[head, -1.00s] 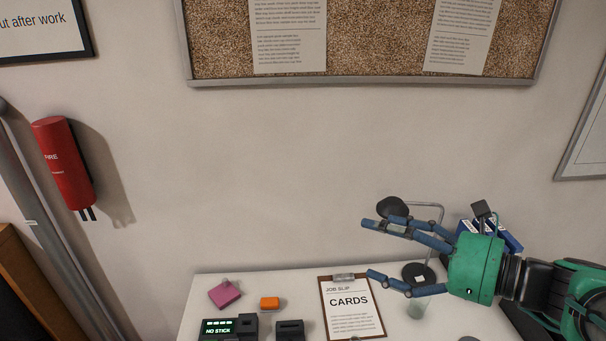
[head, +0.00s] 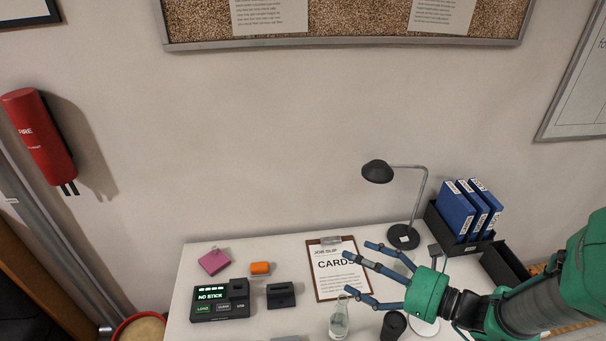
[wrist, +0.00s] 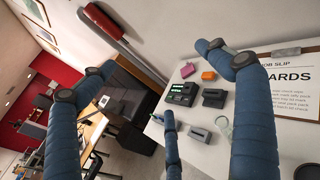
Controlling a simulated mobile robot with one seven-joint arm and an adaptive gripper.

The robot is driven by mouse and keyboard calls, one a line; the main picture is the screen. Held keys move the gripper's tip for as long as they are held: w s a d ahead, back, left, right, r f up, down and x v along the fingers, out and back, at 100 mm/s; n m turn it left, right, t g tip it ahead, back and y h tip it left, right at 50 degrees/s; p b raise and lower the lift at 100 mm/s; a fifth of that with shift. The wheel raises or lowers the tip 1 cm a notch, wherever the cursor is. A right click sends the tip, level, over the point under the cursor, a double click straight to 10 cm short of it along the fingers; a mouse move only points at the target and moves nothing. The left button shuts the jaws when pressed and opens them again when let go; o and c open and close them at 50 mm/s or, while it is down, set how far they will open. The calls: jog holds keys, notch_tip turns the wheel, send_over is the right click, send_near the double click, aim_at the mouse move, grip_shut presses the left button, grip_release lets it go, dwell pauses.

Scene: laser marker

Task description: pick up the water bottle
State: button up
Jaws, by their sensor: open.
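A clear bottle (head: 339,320), which looks like the water bottle, stands upright near the table's front, below the clipboard. In the wrist view a clear round shape (wrist: 224,128), likely the same bottle, shows beside the right finger. My gripper (head: 350,273) is open and empty, its fingers pointing left. It hangs above the table, over the clipboard's lower right edge in the head view, up and right of the bottle. The wrist view shows its spread fingers (wrist: 155,85) with nothing between them.
A dark cup (head: 393,326) stands right of the bottle. A clipboard (head: 325,286) lies behind it. A black control box (head: 220,302), a small black device (head: 281,294) and an orange block (head: 260,268) are left. A lamp (head: 403,238) and blue binders (head: 457,211) stand at the back right.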

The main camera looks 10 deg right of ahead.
send_over(345, 329)
notch_tip(345, 329, down, 25)
jog(key=shift+r, duration=0.1)
jog(key=shift+s, duration=0.1)
dwell(0.4)
jog(key=shift+f+b, duration=0.5)
jog(key=shift+f, duration=1.1)
notch_tip(345, 329, down, 4)
jog(key=shift+f+b, duration=0.1)
jog(key=shift+b, duration=0.65)
jog(key=shift+r+x, duration=0.1)
jog(key=shift+x, duration=0.6)
jog(key=shift+r+x, duration=0.15)
jog(key=shift+x, duration=0.6)
jog(key=c, duration=1.9)
